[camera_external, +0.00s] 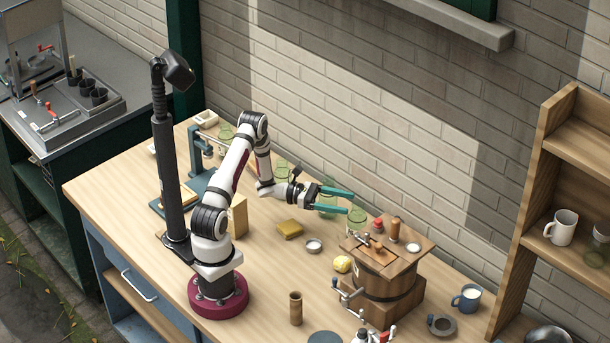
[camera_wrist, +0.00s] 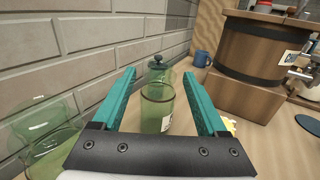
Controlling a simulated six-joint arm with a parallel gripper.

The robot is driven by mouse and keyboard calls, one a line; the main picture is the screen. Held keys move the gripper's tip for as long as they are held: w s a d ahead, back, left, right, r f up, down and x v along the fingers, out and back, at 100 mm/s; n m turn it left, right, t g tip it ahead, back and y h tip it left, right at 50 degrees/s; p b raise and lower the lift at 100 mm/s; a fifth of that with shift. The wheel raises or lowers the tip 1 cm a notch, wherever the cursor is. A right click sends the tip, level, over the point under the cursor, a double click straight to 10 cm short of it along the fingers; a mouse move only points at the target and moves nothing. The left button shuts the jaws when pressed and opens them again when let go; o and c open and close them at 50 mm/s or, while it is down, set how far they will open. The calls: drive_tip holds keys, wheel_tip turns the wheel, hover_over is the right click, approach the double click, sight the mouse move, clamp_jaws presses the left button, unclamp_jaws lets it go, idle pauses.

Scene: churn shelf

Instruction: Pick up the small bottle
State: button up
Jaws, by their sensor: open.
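My gripper (camera_external: 350,202) is open, with its two teal fingers pointing right above the table near the brick wall. In the wrist view, an open-topped clear green glass bottle (camera_wrist: 157,112) stands upright between the fingers (camera_wrist: 159,74); contact with them cannot be seen. A second green bottle with a dark knobbed lid (camera_wrist: 155,64) stands just behind it. In the external view, green glass (camera_external: 327,200) shows between the fingers, and another green glass vessel (camera_external: 356,224) stands beyond the fingertips. I cannot tell for sure which one is the small bottle.
A wooden churn (camera_external: 385,290) stands to the right on a wooden block. More green glass (camera_wrist: 45,140) stands at the left in the wrist view. The brick wall (camera_wrist: 70,45) runs close beside the gripper. A blue mug (camera_external: 467,298) and shelf (camera_external: 530,200) are farther right.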

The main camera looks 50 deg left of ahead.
sight(353, 204)
drive_tip(key=x, duration=0.5)
clamp_jaws()
idle(1.2)
